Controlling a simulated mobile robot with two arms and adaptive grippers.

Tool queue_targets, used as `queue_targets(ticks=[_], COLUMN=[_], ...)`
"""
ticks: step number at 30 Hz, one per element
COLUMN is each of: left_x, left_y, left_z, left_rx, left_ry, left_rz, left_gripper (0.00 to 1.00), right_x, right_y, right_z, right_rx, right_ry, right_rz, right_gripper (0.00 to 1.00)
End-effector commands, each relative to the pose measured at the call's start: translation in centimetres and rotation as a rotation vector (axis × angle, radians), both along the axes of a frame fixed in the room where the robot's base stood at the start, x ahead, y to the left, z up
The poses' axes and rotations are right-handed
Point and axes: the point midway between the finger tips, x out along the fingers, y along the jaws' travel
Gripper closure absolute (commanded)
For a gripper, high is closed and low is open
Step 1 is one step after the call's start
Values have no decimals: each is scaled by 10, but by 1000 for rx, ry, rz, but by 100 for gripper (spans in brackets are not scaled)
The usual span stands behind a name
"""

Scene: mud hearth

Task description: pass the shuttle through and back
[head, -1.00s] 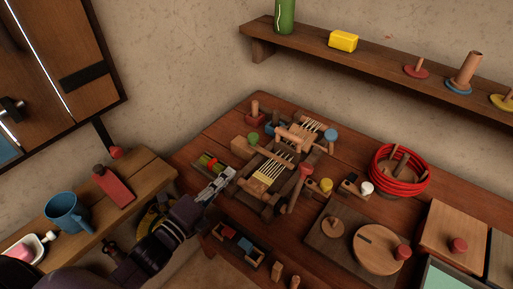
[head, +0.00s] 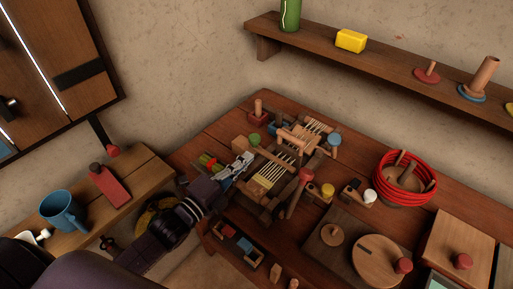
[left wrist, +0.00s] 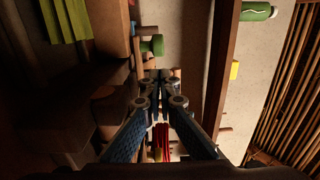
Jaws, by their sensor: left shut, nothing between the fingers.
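A small wooden loom (head: 268,178) with pale warp threads stands on the dark red-brown table (head: 215,137). My left gripper (head: 246,158) is shut and empty at the loom's left side, close to its frame; I cannot tell whether it touches. In the left wrist view its fingertips (left wrist: 160,76) meet, with a green round piece (left wrist: 152,46) beyond them. A light wooden block (head: 236,145) lies just behind the gripper. I cannot make out for sure which piece is the shuttle. My right gripper is not in view.
A red-handled upright (head: 300,190) rises at the loom's right front. A red coil (head: 404,180) and a board with round lids (head: 335,215) stand further right. A dark box (head: 237,243) holds coloured blocks in front.

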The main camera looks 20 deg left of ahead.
Motion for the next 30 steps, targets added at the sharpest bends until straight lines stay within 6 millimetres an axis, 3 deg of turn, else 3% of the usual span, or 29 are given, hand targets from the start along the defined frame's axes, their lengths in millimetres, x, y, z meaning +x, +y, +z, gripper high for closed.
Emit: queue_targets(ticks=[3,9,23,26,30], left_x=[20,41,48,51,61], left_y=[-6,-14,-16,-10,18], left_z=[2,1,0,-1,-1], left_rx=[-1,0,1,4,9], left_ry=[-2,-1,1,0,-1], left_rz=[0,0,0,0,1], left_gripper=[100,100,100,100,100], right_x=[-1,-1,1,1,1], right_y=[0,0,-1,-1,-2], right_z=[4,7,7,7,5], right_rx=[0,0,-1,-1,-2], right_ry=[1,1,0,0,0], right_rz=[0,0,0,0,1], right_gripper=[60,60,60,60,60])
